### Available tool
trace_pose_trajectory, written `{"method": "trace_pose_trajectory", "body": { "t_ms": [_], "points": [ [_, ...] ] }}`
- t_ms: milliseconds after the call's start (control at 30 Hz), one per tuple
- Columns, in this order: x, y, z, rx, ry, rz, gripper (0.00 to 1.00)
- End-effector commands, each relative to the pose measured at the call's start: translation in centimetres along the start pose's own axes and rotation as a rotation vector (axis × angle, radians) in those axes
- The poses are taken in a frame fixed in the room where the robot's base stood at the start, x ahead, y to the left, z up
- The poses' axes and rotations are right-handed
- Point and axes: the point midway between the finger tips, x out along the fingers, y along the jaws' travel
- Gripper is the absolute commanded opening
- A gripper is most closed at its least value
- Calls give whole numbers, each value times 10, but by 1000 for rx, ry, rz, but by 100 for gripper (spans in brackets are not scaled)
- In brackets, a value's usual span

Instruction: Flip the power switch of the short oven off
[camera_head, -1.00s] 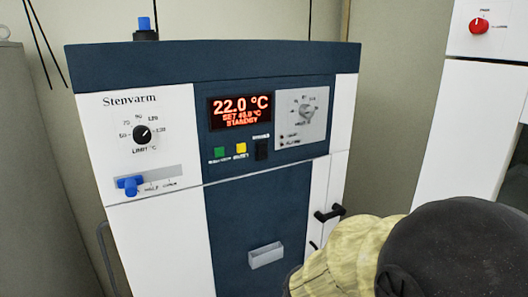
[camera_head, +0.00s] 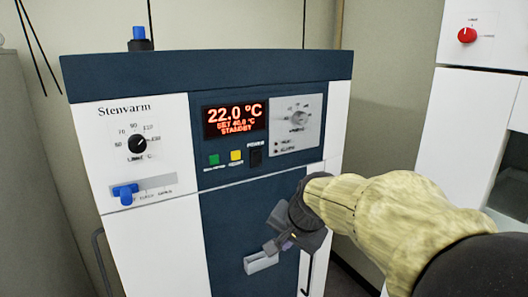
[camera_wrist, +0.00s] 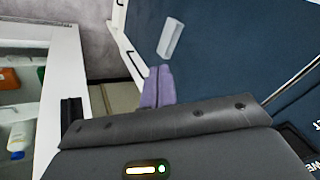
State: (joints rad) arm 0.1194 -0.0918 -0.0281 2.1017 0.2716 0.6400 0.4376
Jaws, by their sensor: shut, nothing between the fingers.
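The short oven (camera_head: 268,195) is a white and dark blue cabinet marked Stenvarm, its display (camera_head: 235,119) lit red with 22.0 °C, a set value and STANDBY. The black power switch (camera_head: 256,157) is on the dark panel below the display, right of a green button (camera_head: 214,160) and a yellow button (camera_head: 236,156). Its rocker position is too small to tell. My gripper (camera_head: 271,248) is in front of the blue door, below and slightly right of the switch, apart from it. In the wrist view its purple fingers (camera_wrist: 157,87) are together and empty.
A small grey holder (camera_head: 262,263) on the oven front is right by my gripper; it also shows in the wrist view (camera_wrist: 171,38). A taller white unit with a red knob (camera_head: 467,35) stands at right. A blue lever (camera_head: 125,194) projects at left.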

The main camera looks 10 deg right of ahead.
Motion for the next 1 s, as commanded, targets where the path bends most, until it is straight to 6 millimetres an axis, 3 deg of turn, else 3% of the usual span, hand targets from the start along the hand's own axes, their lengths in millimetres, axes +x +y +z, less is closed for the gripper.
{"method": "trace_pose_trajectory", "body": {
  "t_ms": [33,233,400,500,633,1000],
  "points": [
    [-19,-12,-16,67,23,-36,0],
    [-95,-54,-60,334,63,-192,0],
    [-154,-80,-81,497,66,-311,0],
    [-174,-87,-86,544,63,-349,0],
    [-181,-90,-87,563,58,-362,0],
    [-176,-91,-88,561,58,-360,0]
  ]
}}
